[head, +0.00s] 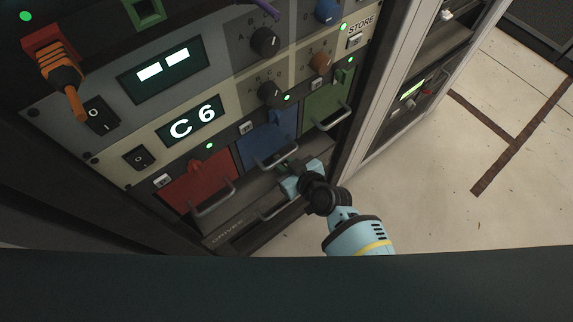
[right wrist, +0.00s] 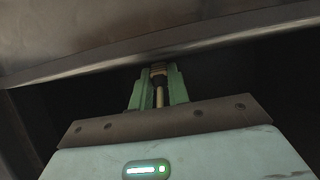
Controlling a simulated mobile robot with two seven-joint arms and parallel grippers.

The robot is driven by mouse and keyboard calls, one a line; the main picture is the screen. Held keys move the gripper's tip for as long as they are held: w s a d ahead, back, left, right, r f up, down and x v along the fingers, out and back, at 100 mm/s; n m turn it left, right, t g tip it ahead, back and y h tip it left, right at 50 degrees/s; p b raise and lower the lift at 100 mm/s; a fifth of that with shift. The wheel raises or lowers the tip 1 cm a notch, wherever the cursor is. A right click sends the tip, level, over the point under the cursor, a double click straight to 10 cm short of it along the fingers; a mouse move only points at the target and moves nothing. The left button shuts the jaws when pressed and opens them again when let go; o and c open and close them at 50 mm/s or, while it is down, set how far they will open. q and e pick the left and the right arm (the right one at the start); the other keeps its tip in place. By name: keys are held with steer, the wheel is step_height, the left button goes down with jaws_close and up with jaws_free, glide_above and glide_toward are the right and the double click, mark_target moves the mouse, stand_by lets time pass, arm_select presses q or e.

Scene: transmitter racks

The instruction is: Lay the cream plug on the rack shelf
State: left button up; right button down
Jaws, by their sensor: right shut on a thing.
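My right gripper (head: 284,166) reaches in at the front of the rack, just below the blue panel. In the right wrist view its green fingers (right wrist: 158,82) are shut on a small cream-tan piece (right wrist: 159,96), which looks like the cream plug. Most of the plug is hidden between the fingers. The fingers point into a dark recess under a grey metal edge (right wrist: 190,42). I cannot tell whether the plug touches a surface. The plug cannot be made out in the head view. My left gripper is not in view.
Red (head: 199,181), blue (head: 266,141) and green (head: 326,103) panels with protruding handles sit close above the right gripper. An orange plug (head: 65,70) stands in a red socket at upper left. A second rack (head: 425,85) is at right. Pale floor (head: 430,190) is clear.

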steer(key=c, duration=1.3)
jaws_free()
steer(key=p+v, duration=0.2)
steer(key=v, duration=0.4)
steer(key=shift+s+d+r, duration=0.15)
steer(key=shift+s+d, duration=0.05)
steer(key=shift+s, duration=0.05)
steer(key=shift+s+d+r, duration=0.2)
steer(key=shift+s+d, duration=0.1)
steer(key=shift+s, duration=0.1)
